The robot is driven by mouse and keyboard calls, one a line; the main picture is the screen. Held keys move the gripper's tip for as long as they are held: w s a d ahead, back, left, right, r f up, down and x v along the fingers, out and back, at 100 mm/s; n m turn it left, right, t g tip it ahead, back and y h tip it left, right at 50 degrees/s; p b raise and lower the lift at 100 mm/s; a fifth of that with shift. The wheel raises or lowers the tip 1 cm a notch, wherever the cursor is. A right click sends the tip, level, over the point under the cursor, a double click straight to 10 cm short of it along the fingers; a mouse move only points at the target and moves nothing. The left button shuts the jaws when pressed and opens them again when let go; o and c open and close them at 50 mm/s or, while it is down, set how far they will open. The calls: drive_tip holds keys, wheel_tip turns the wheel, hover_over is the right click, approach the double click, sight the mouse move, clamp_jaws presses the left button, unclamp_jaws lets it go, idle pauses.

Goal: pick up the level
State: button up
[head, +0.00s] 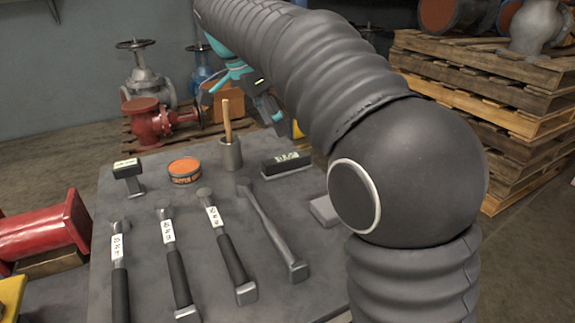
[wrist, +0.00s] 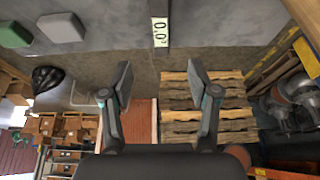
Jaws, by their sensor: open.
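A dark bar with a white marked label, which looks like the level (head: 287,164), lies on the grey table near its far right edge. In the wrist view a white label with digits, likely on the level (wrist: 160,31), shows at the top centre, beyond and between my fingertips. My gripper (head: 270,112) hangs above and behind the level in the head view, partly hidden by my arm. In the wrist view my gripper (wrist: 160,85) has its two fingers wide apart with nothing between them.
On the table (head: 205,290) are several labelled long-handled tools (head: 175,260), an unlabelled bar (head: 268,225), an orange-topped tin (head: 185,170) and a grey cup (head: 230,153) with a wooden handle, left of the level. Stacked pallets (head: 480,100) stand right. Red valves (head: 150,120) stand behind.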

sight(287, 157)
drive_tip(key=x, duration=0.5)
drive_tip(key=shift+f+b, duration=0.35)
drive_tip(key=shift+b, duration=0.05)
drive_tip(key=shift+a+b+x, duration=0.15)
drive_tip(key=shift+b+x, duration=0.1)
drive_tip(key=shift+x, duration=1.1)
drive_tip(key=shift+a+b+x, duration=0.15)
drive_tip(key=shift+b+x, duration=0.1)
drive_tip(key=shift+x, duration=1.1)
drive_tip(key=shift+s+f, duration=0.1)
clamp_jaws()
